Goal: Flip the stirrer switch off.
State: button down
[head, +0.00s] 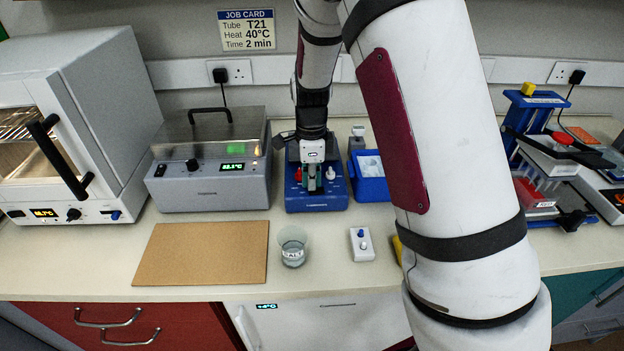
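A blue bench unit (316,203) stands at the back middle of the bench, with a red knob at its left and a white knob at its right. I cannot tell for sure that it is the stirrer. My gripper (312,188) points down in front of this unit, between the two knobs, and hides its middle. Its fingers are too small to tell whether they are open or shut, or whether they touch anything. A small white box (361,250) with a blue-topped toggle lies on the bench to the front right; which way the toggle is set is unclear.
A glass beaker (292,246) stands beside a brown mat (200,255). A grey lidded heater (210,185) and a white oven (75,130) are at the left. A blue box (371,190) is right of the blue unit. My arm hides much of the right bench.

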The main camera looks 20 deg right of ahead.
jog(key=shift+s+d+f, duration=0.3)
jog(key=shift+s+d, duration=0.05)
jog(key=shift+d, duration=0.15)
jog(key=shift+d+r, duration=0.15)
jog(key=shift+r, duration=0.3)
notch_tip(320, 180, up, 12)
jog(key=a, duration=0.1)
jog(key=shift+w+a+f, duration=0.15)
jog(key=shift+w+a, duration=0.05)
jog(key=shift+w, duration=0.1)
jog(key=s+a+r+n+t+y, duration=0.1)
jog(key=s+a+r+n+t, duration=0.1)
jog(key=s+r+n, duration=1)
jog(key=s+n+t, duration=0.3)
jog(key=s+n, duration=0.6)
jog(key=s, duration=0.5)
jog(key=shift+s+a+n+h, duration=0.15)
jog(key=shift+s+n+h, duration=0.15)
jog(key=shift+s+h, duration=0.1)
